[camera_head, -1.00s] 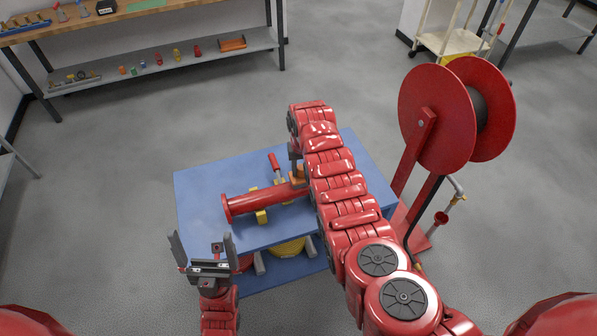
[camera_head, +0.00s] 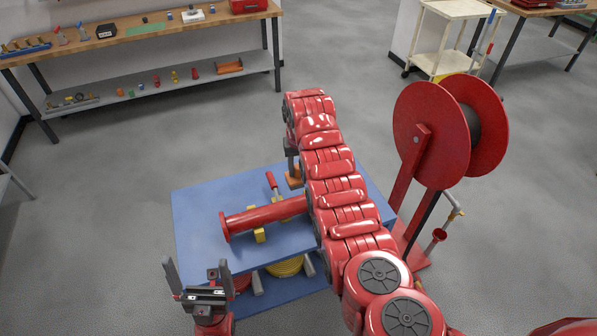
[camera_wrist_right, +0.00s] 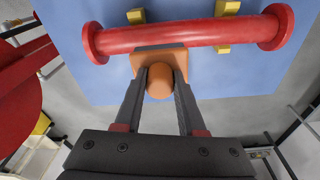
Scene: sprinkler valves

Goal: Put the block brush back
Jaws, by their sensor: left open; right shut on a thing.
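The block brush (camera_head: 294,181) is an orange-brown block with a round knob. In the right wrist view the knob (camera_wrist_right: 160,83) sits between the two dark fingers, with the block close to the red pipe and a dark strip along its edge. My right gripper (camera_head: 291,160) is shut on it, at the far side of the pipe; my arm hides part of it. Whether the brush touches the pipe or the table, I cannot tell. My left gripper (camera_head: 199,273) is open and empty near the blue table's near left corner.
The red flanged pipe (camera_head: 262,217) lies on yellow supports on the blue table (camera_head: 200,205). A red-handled tool (camera_head: 272,181) lies behind it. A red hose reel (camera_head: 432,135) stands right. Workbenches (camera_head: 150,31) and a cream cart (camera_head: 450,35) stand at the back. Open floor lies between.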

